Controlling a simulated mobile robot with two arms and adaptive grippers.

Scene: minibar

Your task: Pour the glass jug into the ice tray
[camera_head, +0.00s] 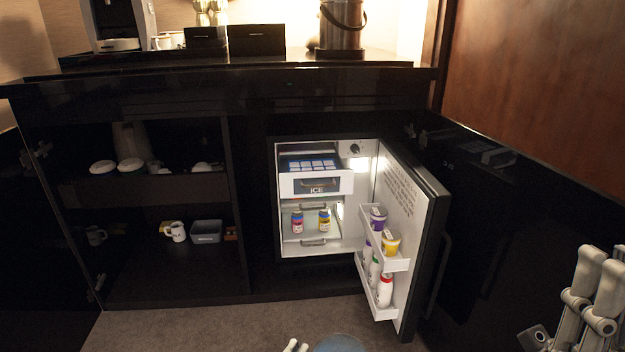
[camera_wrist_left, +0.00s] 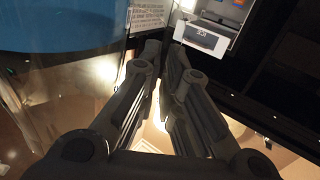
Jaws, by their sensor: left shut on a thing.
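The ice tray (camera_head: 322,164) is blue and sits in the white drawer (camera_head: 316,184) labelled ICE, inside the open fridge. The drawer also shows at the top of the left wrist view (camera_wrist_left: 203,37). The clear glass jug (camera_wrist_left: 35,95) fills the left of the left wrist view, with blue in its upper part (camera_wrist_left: 60,25). A round blue-grey top (camera_head: 343,343), apparently the jug's, shows at the bottom of the head view. My left gripper (camera_wrist_left: 168,72) is shut at the jug; the exact contact is hidden. My right gripper (camera_head: 600,275) is raised at the right edge, partly cut off.
The fridge door (camera_head: 415,230) stands open to the right, with bottles and tubs in its racks (camera_head: 382,310). Two small bottles (camera_head: 310,222) stand below the drawer. Open shelves with cups are at left. Carpet (camera_head: 200,325) in front is clear.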

